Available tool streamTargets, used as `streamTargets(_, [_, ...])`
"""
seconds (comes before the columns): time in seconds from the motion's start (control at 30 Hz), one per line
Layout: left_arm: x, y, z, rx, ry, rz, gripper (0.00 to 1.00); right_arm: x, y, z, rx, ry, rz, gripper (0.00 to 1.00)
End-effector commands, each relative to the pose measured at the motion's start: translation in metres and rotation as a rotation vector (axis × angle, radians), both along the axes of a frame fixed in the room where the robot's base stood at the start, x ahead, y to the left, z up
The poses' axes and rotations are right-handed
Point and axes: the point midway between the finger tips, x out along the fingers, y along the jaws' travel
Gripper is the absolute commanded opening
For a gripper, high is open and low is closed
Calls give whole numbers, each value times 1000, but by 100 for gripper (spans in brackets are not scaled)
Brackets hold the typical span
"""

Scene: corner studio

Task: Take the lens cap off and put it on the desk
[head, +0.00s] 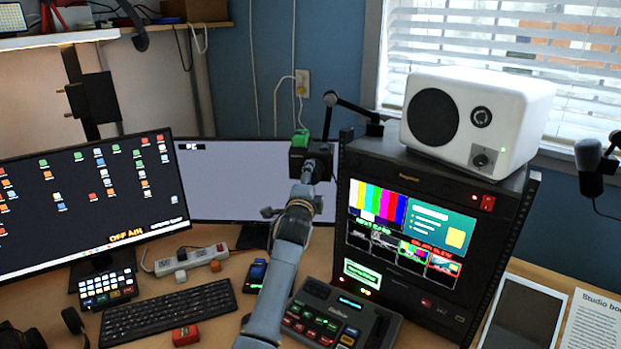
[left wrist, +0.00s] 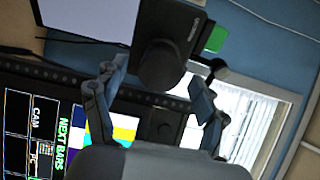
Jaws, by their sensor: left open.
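A small dark camera (head: 299,155) with a green block on top sits on a mount in front of the blue wall. In the left wrist view its dark body (left wrist: 180,28) shows, with a round black lens end (left wrist: 161,66) facing me; I cannot make out the cap's edge against the lens. My left gripper (left wrist: 157,82) is open, one finger on each side of the lens end, apparently apart from it. In the head view my left gripper (head: 302,192) is just below the camera, partly hidden by my arm. The wooden desk (head: 205,236) lies below. My right gripper is not in view.
A rack with screens (head: 412,235) and a white speaker (head: 478,118) on top stand close right of the camera. Monitors (head: 80,205) stand left and behind. A keyboard (head: 168,312), power strip (head: 190,262) and switcher panel (head: 335,318) crowd the desk, with small clear patches between.

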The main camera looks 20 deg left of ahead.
Motion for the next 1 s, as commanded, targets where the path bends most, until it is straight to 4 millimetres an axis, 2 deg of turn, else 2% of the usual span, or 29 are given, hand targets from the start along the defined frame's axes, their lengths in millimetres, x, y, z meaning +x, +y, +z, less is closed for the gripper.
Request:
streamTargets(0.93, [0, 0, 0, 0, 1, 1, 72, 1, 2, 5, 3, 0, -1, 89])
streamTargets(0.97, [0, 0, 0, 0, 1, 1, 70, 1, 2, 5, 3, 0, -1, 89])
streamTargets(1.0, [0, 0, 0, 0, 0, 1, 62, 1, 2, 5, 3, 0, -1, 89])
